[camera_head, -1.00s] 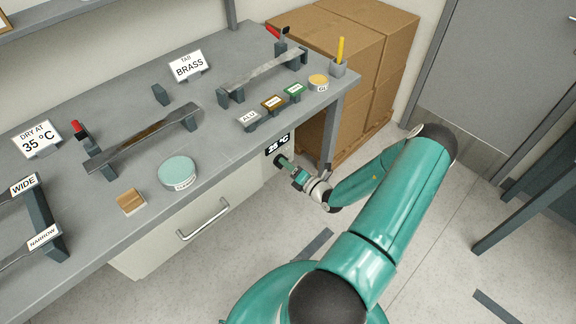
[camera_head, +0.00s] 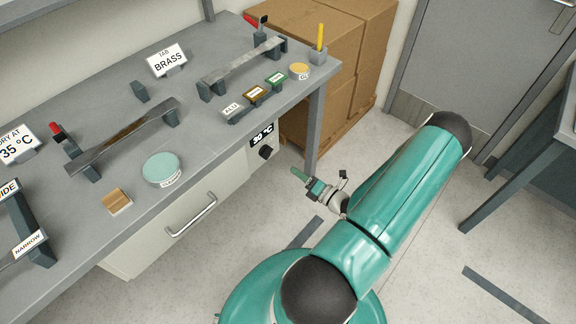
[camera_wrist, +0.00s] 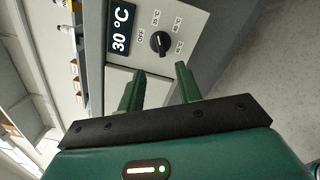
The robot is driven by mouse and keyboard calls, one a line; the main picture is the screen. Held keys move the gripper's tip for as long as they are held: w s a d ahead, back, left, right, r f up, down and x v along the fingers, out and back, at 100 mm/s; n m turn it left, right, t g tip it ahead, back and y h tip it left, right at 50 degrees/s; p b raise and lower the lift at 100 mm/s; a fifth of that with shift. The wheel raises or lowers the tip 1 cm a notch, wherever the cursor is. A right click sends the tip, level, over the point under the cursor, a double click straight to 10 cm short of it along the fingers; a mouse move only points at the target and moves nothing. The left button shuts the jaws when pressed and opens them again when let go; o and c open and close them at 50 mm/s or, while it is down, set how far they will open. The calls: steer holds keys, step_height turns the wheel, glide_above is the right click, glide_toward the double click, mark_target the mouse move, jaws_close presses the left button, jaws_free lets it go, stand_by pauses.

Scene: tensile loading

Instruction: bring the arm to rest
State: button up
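My gripper (camera_head: 301,176) is off the front of the bench's right end, with free space between it and the black knob (camera_head: 266,152). In the wrist view my gripper (camera_wrist: 159,68) has its two green fingers apart with nothing between them. The knob (camera_wrist: 159,42) is beyond the fingertips, on a grey panel with an OFF mark and temperature marks around it. The display (camera_wrist: 121,30) beside it reads 30 °C; the display also shows in the head view (camera_head: 262,136). My green arm is folded over the floor to the right of the bench.
The grey bench (camera_head: 215,130) holds metal strips on supports, a teal round pad (camera_head: 161,169), a wooden block (camera_head: 116,201) and small labelled pieces. Cardboard boxes (camera_head: 345,75) stand behind its right end. Another table (camera_head: 535,170) is at the right.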

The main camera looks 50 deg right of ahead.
steer(key=shift+s, duration=0.85)
steer(key=w+a+r+n+g+y, duration=0.3)
steer(key=a+r+n+g+y, duration=0.3)
steer(key=a+r+n, duration=0.55)
steer(key=w+a+r+n+g+y, duration=0.3)
steer(key=a+r+n+g, duration=0.55)
steer(key=n, duration=0.65)
steer(key=s+a+r+n+h, duration=0.2)
steer(key=a+r+n+h, duration=0.1)
steer(key=r+n, duration=0.4)
steer(key=s+a+r+n+t+h, duration=0.1)
steer(key=s+a+r+n+h, duration=0.2)
steer(key=r+n, duration=0.3)
steer(key=s+a+r+n+t+h, duration=0.1)
steer(key=s+a+r+n+h, duration=0.2)
steer(key=a+r+n, duration=0.2)
steer(key=shift+a+r+n+h, duration=0.25)
steer(key=shift+r+n+h, duration=0.05)
steer(key=shift+r+n, duration=1.15)
